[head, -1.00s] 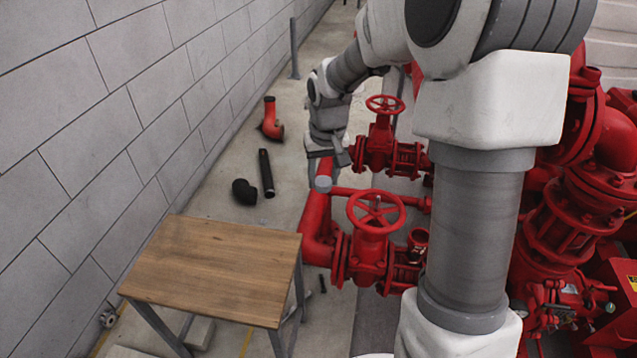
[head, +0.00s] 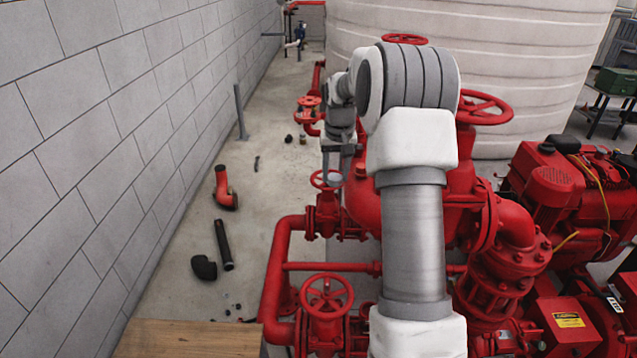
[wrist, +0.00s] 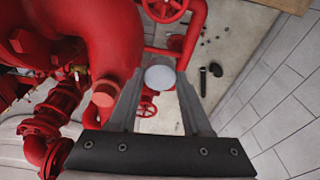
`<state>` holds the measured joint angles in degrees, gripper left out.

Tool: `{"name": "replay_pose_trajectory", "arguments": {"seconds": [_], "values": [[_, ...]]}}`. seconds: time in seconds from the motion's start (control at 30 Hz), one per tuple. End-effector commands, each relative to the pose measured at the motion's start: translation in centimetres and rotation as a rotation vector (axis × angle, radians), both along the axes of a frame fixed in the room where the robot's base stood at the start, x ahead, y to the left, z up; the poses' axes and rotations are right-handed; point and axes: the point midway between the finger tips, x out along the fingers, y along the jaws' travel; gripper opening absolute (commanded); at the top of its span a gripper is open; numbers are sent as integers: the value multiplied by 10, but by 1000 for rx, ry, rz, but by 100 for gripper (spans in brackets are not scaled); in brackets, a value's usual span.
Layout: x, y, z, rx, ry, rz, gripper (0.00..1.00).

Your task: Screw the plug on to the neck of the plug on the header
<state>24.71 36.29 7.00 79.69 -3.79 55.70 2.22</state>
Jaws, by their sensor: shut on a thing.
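My gripper (wrist: 160,88) is shut on a round pale grey plug (wrist: 160,77), held between its fingertips with its flat face towards the wrist camera. In the head view, my gripper (head: 338,170) points down beside the large red header pipe (head: 371,195). A short red stub (wrist: 104,93) stands out from the header to the left of the fingers in the wrist view. It looks like the neck, but I cannot tell for certain. The plug is apart from this stub. The plug's underside is hidden.
Red handwheels (head: 327,295) and pipes lie below and around the gripper. A wooden table (head: 190,338) is at the lower left. A red elbow (head: 225,188) and a black pipe (head: 223,244) lie on the floor. A white tank (head: 520,70) stands behind.

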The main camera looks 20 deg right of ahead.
Motion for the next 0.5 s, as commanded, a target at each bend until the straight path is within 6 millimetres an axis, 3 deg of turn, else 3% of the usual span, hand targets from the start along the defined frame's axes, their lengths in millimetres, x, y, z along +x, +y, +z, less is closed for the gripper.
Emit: {"name": "replay_pose_trajectory", "arguments": {"seconds": [0.03,0.2,0.5], "values": [[3,-11,21,-2,1,-14,0],[9,-42,54,-6,3,-55,0],[13,-79,88,-15,5,-100,0]]}}
